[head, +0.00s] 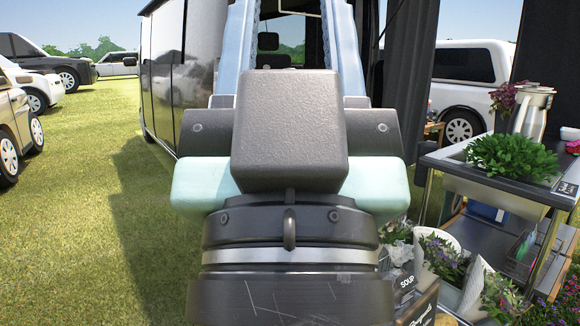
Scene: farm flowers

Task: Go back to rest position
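My gripper (292,25) fills the middle of the head view, seen from behind and close to the camera. Its two light blue fingers stand wide apart and run up to the top edge of the picture. The gap between them shows only the background, with nothing held. The fingertips are cut off or too near the edge to make out. The dark wrist below hides the ground straight ahead.
A metal cart (460,168) with a leafy green plant (512,157) and a metal jug (532,112) stands at right. Flower crates sit low at right. A dark van (175,75) stands behind my gripper. Open grass (80,230) lies at left, with parked cars beyond.

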